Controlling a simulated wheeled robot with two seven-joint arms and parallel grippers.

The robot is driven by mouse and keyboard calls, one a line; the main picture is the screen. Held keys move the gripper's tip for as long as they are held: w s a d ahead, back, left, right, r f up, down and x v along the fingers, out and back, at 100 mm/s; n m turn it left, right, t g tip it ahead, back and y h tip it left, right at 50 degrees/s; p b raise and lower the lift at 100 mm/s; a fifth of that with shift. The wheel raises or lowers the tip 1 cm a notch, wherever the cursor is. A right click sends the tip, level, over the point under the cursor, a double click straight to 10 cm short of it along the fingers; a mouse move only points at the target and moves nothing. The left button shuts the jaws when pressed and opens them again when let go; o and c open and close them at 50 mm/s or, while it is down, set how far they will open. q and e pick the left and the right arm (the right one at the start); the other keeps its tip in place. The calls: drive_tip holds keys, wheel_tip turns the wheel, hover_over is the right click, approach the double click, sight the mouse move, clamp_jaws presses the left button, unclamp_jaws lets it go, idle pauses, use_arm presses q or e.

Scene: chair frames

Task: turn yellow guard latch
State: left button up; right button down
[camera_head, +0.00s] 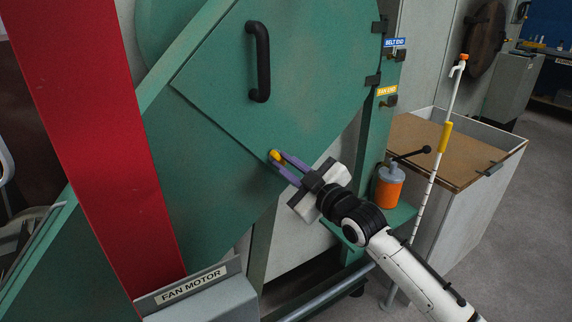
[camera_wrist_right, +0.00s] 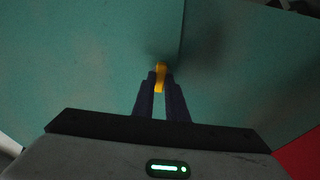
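The yellow guard latch (camera_head: 275,156) is a small knob at the lower edge of the green guard door (camera_head: 300,60), by the seam. My right gripper (camera_head: 279,159) reaches it from the lower right, with its two purple fingers on either side of the latch. In the right wrist view the latch (camera_wrist_right: 161,77) sits between the fingertips (camera_wrist_right: 161,84), which look closed against its sides. The fingers partly hide the latch. My left gripper is out of view.
A black handle (camera_head: 260,62) stands out from the door. A red beam (camera_head: 100,140) crosses on the left, above the fan motor sign (camera_head: 191,284). An orange container (camera_head: 389,188), a white pole (camera_head: 436,150) and an open bin (camera_head: 465,190) stand at right.

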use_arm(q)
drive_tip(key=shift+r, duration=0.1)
use_arm(e)
drive_tip(key=shift+m+p, duration=0.5)
drive_tip(key=shift+m, duration=0.1)
drive_tip(key=shift+m+p, duration=0.4)
drive_tip(key=shift+m, duration=0.3)
drive_tip(key=shift+m+p, duration=0.4)
drive_tip(key=shift+m, duration=0.7)
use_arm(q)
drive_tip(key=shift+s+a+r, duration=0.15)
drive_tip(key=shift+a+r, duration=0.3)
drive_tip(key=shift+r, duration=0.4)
use_arm(e)
drive_tip(key=shift+m, duration=0.9)
use_arm(q)
drive_tip(key=shift+p, duration=0.3)
use_arm(e)
drive_tip(key=c, duration=1.8)
unclamp_jaws()
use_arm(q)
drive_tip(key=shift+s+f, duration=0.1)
use_arm(e)
drive_tip(key=shift+o, duration=0.2)
